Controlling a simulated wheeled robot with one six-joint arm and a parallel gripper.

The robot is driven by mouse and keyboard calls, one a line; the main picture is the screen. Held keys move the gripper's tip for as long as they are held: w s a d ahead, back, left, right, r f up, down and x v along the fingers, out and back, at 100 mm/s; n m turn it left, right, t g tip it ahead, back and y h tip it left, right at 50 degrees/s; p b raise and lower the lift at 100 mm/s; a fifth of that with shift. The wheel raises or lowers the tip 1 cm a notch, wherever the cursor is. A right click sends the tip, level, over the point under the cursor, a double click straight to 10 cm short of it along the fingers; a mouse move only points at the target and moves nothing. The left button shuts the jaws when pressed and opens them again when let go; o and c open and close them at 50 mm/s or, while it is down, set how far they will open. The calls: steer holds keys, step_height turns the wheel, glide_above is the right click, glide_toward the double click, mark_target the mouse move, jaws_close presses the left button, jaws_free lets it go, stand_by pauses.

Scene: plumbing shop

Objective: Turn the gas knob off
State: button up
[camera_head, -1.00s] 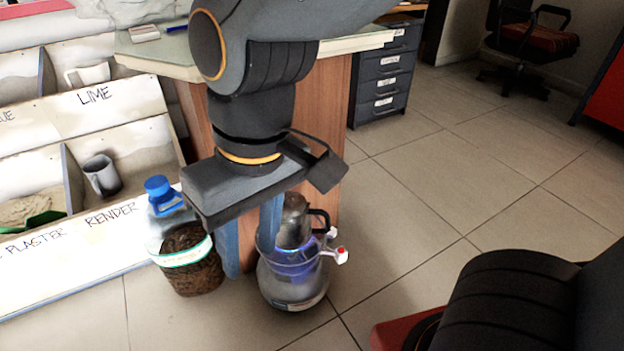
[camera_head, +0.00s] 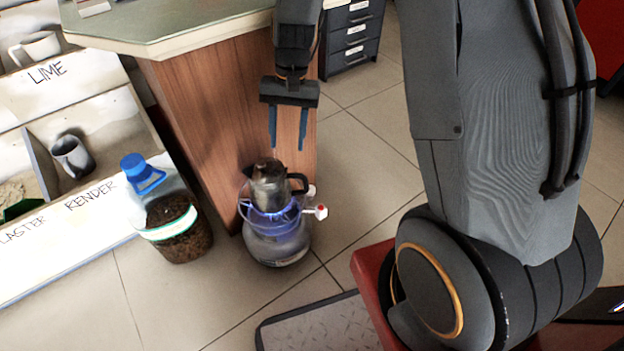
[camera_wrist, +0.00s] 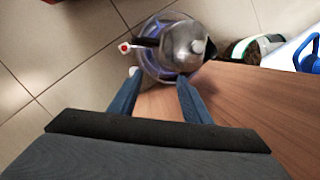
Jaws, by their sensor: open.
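The gas knob (camera_head: 321,212) is a small white piece with a red mark, on the right side of the gas stove (camera_head: 277,247) on the floor. It also shows in the wrist view (camera_wrist: 124,48), left of the pot. A second white piece (camera_head: 310,190) sticks out just behind it. A blue flame glows under a dark metal moka pot (camera_head: 269,186) on the stove. My gripper (camera_head: 287,140) is open and empty, pointing down above and slightly behind the pot, apart from it. In the wrist view its blue fingers (camera_wrist: 158,90) are spread.
A wooden counter (camera_head: 220,110) stands directly behind the stove. The tiled floor to the right (camera_head: 360,165) is clear.

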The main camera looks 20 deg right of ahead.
mark_target(311, 187)
steer(key=w+d+f+m+g+y+p, duration=0.1)
steer(key=d+f+m, duration=0.1)
steer(key=d+f, duration=0.35)
steer(key=w+d+f+m+y, duration=0.1)
steer(key=w+d+f+m, duration=0.15)
steer(key=f, duration=0.65)
steer(key=shift+g, duration=0.3)
steer(key=shift+s+d+b+x, duration=0.1)
steer(key=shift+b+x, duration=0.25)
steer(key=shift+x, duration=1.05)
steer(key=shift+s+d+b+x, duration=0.15)
steer(key=shift+b+x, duration=0.2)
steer(key=shift+x, duration=1)
steer(key=shift+s+d+b+x, duration=0.1)
steer(key=shift+b+x, duration=0.25)
steer(key=shift+x, duration=1.05)
steer(key=shift+c, duration=0.5)
